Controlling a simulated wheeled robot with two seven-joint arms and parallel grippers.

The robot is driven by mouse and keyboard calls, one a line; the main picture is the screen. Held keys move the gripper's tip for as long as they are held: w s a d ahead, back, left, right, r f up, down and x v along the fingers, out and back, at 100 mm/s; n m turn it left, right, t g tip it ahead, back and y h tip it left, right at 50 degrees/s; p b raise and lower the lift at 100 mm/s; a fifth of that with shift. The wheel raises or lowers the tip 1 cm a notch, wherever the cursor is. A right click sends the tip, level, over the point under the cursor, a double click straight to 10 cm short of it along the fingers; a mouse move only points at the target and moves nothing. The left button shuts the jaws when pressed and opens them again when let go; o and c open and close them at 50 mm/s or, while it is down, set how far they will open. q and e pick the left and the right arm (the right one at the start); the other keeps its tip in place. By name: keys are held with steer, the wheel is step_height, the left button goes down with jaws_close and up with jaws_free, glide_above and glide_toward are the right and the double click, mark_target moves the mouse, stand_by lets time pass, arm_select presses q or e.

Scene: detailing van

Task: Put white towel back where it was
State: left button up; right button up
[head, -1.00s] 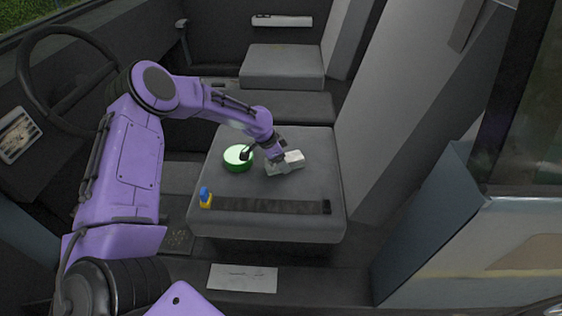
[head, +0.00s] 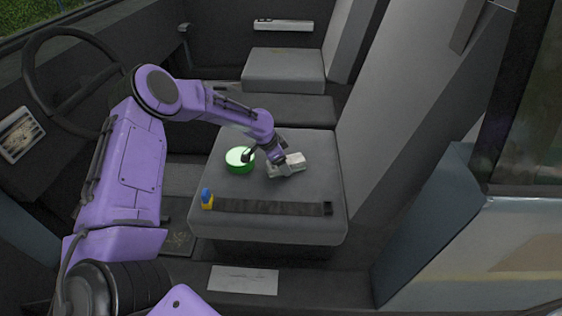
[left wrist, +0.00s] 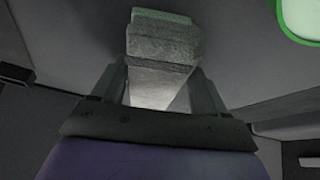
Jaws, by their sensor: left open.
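The white towel (head: 289,163) is a small folded block on the grey seat in the head view. It also shows in the left wrist view (left wrist: 162,42), running down between the two fingers. My left gripper (head: 274,163) is open at the towel's left end, low over the seat. In the left wrist view my left gripper (left wrist: 160,85) has one finger on each side of the towel. I cannot tell whether the fingers touch it. My right gripper is not in view.
A green round tin with a pale top (head: 239,158) stands just left of the towel. A small yellow and blue bottle (head: 207,198) and a dark strap (head: 268,207) lie near the seat's front edge. The right part of the seat (head: 322,185) is clear.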

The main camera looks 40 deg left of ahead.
arm_select(q)
steer(key=shift+s+d+f, duration=0.3)
steer(key=shift+s+f, duration=0.1)
steer(key=shift+f, duration=0.15)
steer(key=shift+r, duration=0.15)
steer(key=w+p+v, duration=0.1)
steer(key=p+v, duration=0.2)
steer(key=v, duration=0.9)
steer(key=shift+a+r, duration=0.25)
steer(key=shift+r, duration=0.3)
steer(key=shift+p, duration=0.3)
